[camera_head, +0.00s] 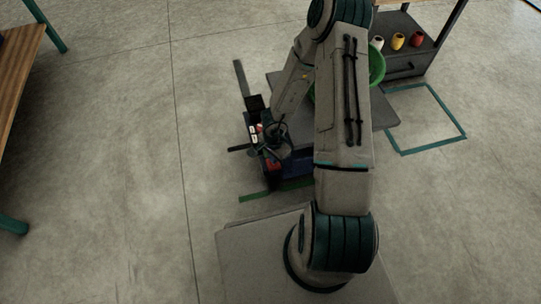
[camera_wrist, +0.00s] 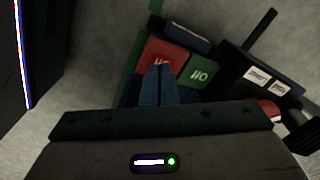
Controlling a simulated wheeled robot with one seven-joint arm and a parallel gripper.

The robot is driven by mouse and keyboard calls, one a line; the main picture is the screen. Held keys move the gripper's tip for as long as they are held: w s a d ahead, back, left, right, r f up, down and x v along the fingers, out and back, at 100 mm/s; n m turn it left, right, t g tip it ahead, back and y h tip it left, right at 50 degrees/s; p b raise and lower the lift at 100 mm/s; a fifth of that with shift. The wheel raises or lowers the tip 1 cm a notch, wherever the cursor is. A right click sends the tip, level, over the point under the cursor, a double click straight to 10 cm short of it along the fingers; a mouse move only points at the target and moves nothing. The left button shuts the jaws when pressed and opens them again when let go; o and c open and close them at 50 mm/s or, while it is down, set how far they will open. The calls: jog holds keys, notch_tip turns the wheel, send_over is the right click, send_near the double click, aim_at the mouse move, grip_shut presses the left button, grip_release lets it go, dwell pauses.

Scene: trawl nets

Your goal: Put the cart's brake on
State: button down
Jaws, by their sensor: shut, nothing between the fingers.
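The cart's grey deck (camera_head: 386,113) shows on both sides of my arm in the head view. At its left end is a dark block with a red plate (camera_head: 273,165) and small white labels (camera_head: 253,134). My wrist partly hides the block in the head view.
A green basket (camera_head: 377,64) stands on the deck behind my arm. A dark shelf unit (camera_head: 408,66) with several jars is at the back right, near a teal floor outline (camera_head: 433,148). A wooden table (camera_head: 15,55) is at far left. Floor between is clear.

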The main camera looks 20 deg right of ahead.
jog(key=shift+f+b, duration=0.8)
jog(key=shift+f, duration=0.4)
dwell(0.6)
jog(key=shift+r, duration=0.1)
notch_tip(320, 180, up, 7)
jog(key=p, duration=0.8)
jog(key=shift+p, duration=0.35)
